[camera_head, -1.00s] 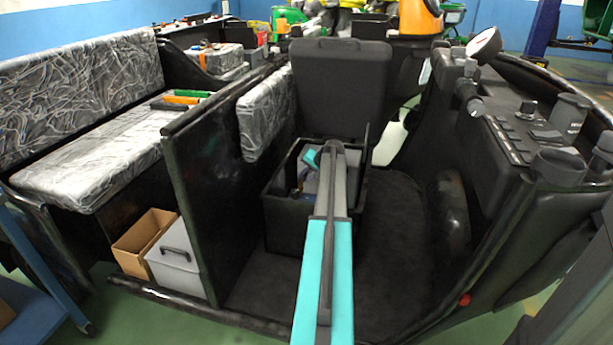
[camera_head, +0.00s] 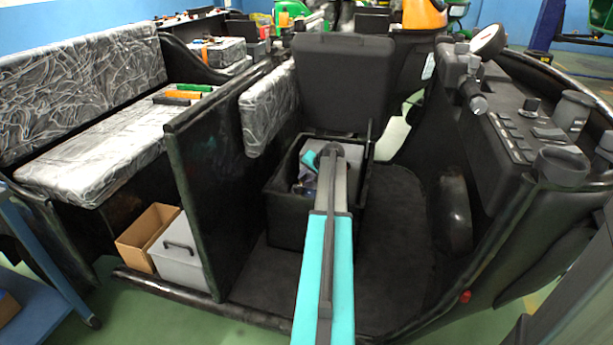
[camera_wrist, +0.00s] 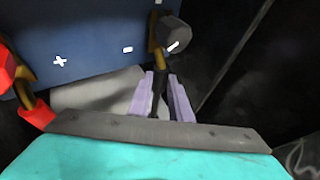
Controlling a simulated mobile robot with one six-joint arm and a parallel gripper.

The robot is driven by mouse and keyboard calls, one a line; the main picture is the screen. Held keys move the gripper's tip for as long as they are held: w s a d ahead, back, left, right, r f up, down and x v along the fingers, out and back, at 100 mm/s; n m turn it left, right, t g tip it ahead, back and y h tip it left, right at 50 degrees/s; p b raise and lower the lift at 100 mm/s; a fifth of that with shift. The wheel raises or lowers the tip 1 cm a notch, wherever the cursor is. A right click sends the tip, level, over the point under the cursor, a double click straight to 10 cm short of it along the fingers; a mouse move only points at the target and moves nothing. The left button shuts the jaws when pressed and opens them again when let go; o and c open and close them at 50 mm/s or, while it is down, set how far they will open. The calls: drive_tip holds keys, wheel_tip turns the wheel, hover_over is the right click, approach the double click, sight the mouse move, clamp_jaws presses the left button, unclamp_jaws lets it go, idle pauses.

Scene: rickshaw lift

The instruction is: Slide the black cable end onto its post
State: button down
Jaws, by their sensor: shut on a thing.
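The wrist view shows a dark blue battery (camera_wrist: 90,50) with white plus and minus marks. My gripper (camera_wrist: 161,80), with two pale purple fingers, is shut on the black cable (camera_wrist: 158,100) below its brass cable end (camera_wrist: 154,42). A dark knob-like post top (camera_wrist: 173,35) with a white dash stands beside the brass end, near the minus mark. They overlap in this view, so I cannot tell whether the end is around the post or beside it. In the head view my gripper is down inside the black box and mostly hidden by my arm.
A red cable (camera_wrist: 38,115) with a brass end (camera_wrist: 24,93) is at the battery's plus side. The black box (camera_head: 290,210) has walls close around my gripper, and its raised lid (camera_head: 343,80) stands behind. Black floor (camera_head: 395,250) lies clear to its right.

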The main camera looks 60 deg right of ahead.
drive_tip(key=shift+w+a, duration=0.1)
drive_tip(key=shift+a, duration=0.25)
drive_tip(key=c, duration=1.6)
unclamp_jaws()
drive_tip(key=shift+r, duration=0.1)
drive_tip(key=shift+d, duration=0.1)
drive_tip(key=shift+s, duration=0.2)
drive_tip(key=p+v, duration=0.1)
drive_tip(key=v, duration=1.2)
drive_tip(key=shift+s+r+p, duration=0.15)
drive_tip(key=shift+r+p, duration=0.15)
drive_tip(key=shift+p, duration=0.1)
drive_tip(key=shift+r, duration=0.1)
